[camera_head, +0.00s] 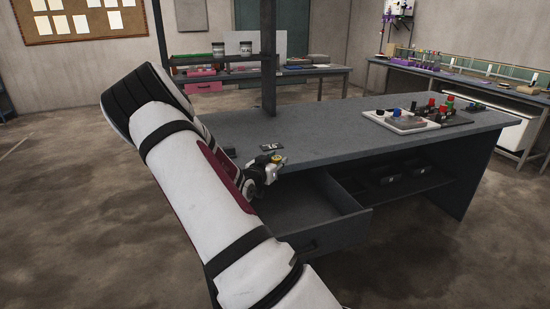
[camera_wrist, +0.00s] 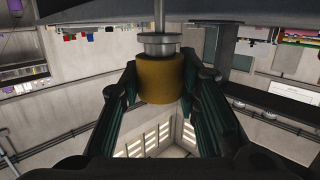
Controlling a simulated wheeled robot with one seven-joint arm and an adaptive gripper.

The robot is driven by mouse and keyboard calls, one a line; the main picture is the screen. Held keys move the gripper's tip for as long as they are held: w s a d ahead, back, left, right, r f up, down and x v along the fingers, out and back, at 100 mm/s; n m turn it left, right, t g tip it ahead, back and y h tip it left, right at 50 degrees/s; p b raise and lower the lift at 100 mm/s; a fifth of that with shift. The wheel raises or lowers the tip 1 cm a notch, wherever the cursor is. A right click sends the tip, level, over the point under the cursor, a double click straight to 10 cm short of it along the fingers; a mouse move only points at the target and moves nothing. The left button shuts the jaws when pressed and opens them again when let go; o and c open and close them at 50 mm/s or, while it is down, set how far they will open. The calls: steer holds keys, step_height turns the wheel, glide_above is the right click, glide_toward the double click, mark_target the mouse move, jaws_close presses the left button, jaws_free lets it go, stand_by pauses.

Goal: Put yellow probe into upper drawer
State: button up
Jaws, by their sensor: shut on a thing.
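The yellow probe (camera_wrist: 161,78) is a short yellow cylinder with a metal collar and thin rod, seen between my gripper's fingers in the wrist view. My gripper (camera_wrist: 165,100) is shut on its yellow part. In the head view my gripper (camera_head: 265,172) is just in front of the table's near edge, and a bit of the yellow probe (camera_head: 278,159) shows at its tip. The upper drawer (camera_head: 308,205) is pulled out under the table, to the right of and below my gripper. Its left part is hidden behind my arm.
An open shelf (camera_head: 400,180) lies right of the drawer.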

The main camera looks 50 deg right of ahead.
steer(key=shift+f+b, duration=0.5)
steer(key=shift+f, duration=1)
steer(key=o, duration=1.3)
steer(key=shift+c, duration=0.2)
steer(key=shift+a, duration=0.15)
steer(key=v, duration=1.1)
steer(key=shift+a, duration=0.35)
steer(key=shift+s+r, duration=0.1)
steer(key=shift+s, duration=0.05)
